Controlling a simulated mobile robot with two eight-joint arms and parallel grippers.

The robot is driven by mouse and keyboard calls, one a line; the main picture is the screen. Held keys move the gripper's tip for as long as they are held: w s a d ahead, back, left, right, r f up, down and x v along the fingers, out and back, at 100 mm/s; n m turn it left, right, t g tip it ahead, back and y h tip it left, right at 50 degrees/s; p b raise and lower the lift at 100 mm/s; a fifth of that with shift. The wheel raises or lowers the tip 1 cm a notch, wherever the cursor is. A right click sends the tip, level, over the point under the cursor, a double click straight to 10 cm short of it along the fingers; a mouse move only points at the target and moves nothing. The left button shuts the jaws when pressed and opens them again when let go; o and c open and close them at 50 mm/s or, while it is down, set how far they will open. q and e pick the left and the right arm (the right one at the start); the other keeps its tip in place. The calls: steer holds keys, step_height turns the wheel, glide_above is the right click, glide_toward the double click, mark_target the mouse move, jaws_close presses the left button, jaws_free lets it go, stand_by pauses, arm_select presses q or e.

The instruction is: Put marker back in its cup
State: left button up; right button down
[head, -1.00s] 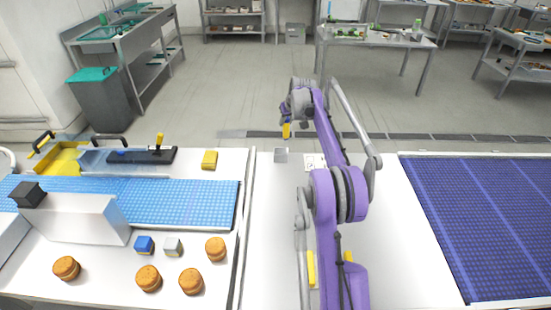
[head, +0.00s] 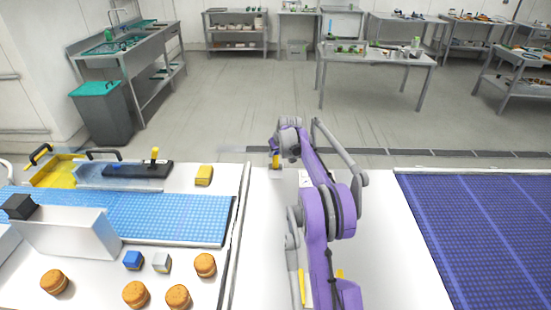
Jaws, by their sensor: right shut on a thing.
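My right gripper (head: 276,153) is at the far end of the purple arm, shut on the yellow marker (head: 276,162). The marker hangs about upright below the jaws, and its top is hidden by the gripper. The small pale grey cup (head: 276,174) stands on the white table directly under the marker. The marker's lower end is at the cup's opening; I cannot tell how far inside it is. My left gripper is not in view.
A white card (head: 305,178) lies right of the cup, partly behind my arm. A yellow block (head: 204,175), blue belt (head: 170,217) and several round brown buns (head: 205,264) are at left. A dark blue mat (head: 480,230) lies at right. White table between is mostly clear.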

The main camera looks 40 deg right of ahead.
steer(key=shift+f, duration=1.05)
steer(key=shift+f, duration=0.2)
steer(key=c, duration=0.7)
jaws_free()
steer(key=shift+o, duration=0.2)
steer(key=shift+r, duration=0.15)
